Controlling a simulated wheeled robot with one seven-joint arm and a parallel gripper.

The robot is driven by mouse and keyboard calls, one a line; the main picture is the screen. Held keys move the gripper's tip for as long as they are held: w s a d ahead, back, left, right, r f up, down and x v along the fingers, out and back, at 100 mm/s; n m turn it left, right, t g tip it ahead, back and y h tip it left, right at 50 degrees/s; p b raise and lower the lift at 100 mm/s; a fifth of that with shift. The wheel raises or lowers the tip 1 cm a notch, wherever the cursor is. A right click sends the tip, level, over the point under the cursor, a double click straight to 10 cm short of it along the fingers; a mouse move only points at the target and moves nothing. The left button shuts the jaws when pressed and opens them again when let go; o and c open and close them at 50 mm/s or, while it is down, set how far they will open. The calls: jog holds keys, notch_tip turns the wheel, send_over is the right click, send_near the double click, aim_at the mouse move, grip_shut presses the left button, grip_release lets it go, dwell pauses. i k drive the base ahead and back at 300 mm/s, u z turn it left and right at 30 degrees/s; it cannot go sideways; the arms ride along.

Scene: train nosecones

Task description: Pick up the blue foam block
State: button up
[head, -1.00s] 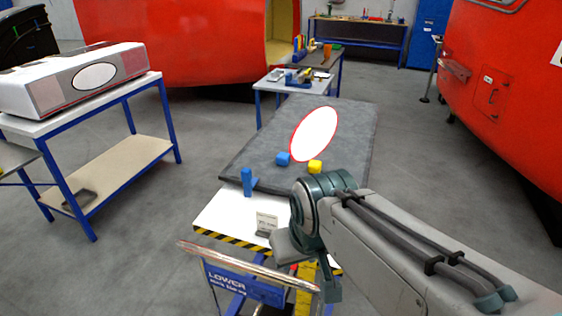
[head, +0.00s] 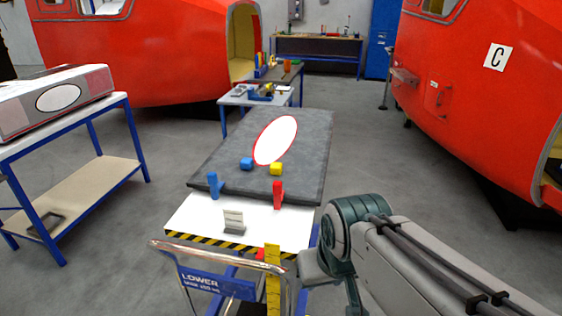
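A small blue foam block (head: 246,163) sits on the dark grey mat (head: 222,150) in the head view, left of the white oval with a red rim (head: 275,140). A yellow block (head: 277,168) sits just to its right. My arm comes in from the lower right, its grey and teal links well to the right of and nearer than the block. My gripper does not show in this view, so its state is hidden.
The mat lies on a white lift table (head: 180,222) with a striped edge, a blue clamp (head: 213,186), a red clamp (head: 278,194) and a small sign (head: 233,221). A push handle (head: 215,255) stands in front. A side table (head: 125,100) is at left.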

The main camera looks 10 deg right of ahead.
aim_at(247, 163)
jog(key=z, duration=1.35)
jog(key=i, duration=3.25)
jog(key=u, duration=3.95)
jog(key=i, duration=0.5)
